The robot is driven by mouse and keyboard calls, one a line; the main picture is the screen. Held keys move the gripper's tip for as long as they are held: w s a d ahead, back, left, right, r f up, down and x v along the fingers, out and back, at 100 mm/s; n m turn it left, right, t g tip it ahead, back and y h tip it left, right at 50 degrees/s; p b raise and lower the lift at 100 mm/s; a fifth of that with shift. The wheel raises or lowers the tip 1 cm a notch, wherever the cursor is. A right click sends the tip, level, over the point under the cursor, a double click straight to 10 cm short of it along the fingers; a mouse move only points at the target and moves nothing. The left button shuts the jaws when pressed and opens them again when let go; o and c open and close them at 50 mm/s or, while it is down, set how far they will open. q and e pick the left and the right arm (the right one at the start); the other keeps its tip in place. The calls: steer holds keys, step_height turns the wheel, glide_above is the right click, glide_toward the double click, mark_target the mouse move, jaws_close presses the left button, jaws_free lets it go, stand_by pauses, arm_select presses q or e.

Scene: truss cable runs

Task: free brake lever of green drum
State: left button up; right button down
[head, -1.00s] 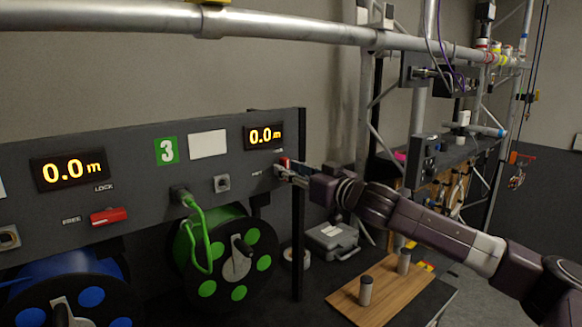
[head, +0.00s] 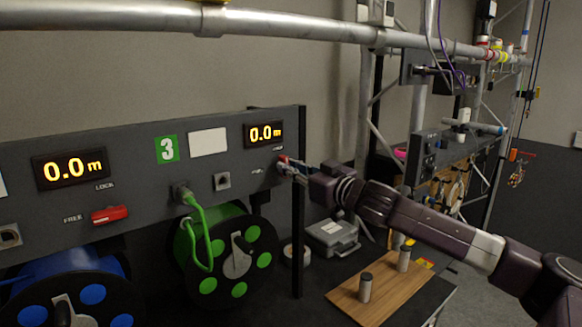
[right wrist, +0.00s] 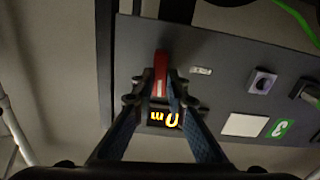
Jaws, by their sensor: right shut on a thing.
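The green drum (head: 237,255) hangs below the dark panel, in the panel section marked 3. Its red brake lever (head: 284,159) is at the panel's right end, under the right 0.0 m display (head: 264,134). My right gripper (head: 286,168) is shut on the lever in the head view, and its fingers partly hide it. In the right wrist view the red lever (right wrist: 161,72) sticks out between the two fingertips (right wrist: 162,98). The lever's exact angle between LOCK and FREE is hard to tell. My left gripper is not in view.
Another red lever (head: 110,215) is at left, above the blue drum (head: 75,295). A green cable (head: 199,230) runs from a panel socket to the green drum. A dark upright post (head: 299,215) stands just below my right gripper. A wooden board (head: 385,300) with two cylinders lies lower right.

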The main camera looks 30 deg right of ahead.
steer(key=n+p, duration=0.1)
steer(key=n, duration=0.3)
steer(key=n+p, duration=0.2)
steer(key=n, duration=0.2)
steer(key=a+n+p, duration=0.1)
steer(key=n+p, duration=0.1)
steer(key=n, duration=0.3)
steer(key=shift+f, duration=0.3)
steer(key=shift+f+n+p, duration=0.2)
steer(key=shift+n+p, duration=0.5)
steer(key=shift+n, duration=1.1)
steer(key=c, duration=1.9)
jaws_free()
steer(key=shift+c, duration=0.2)
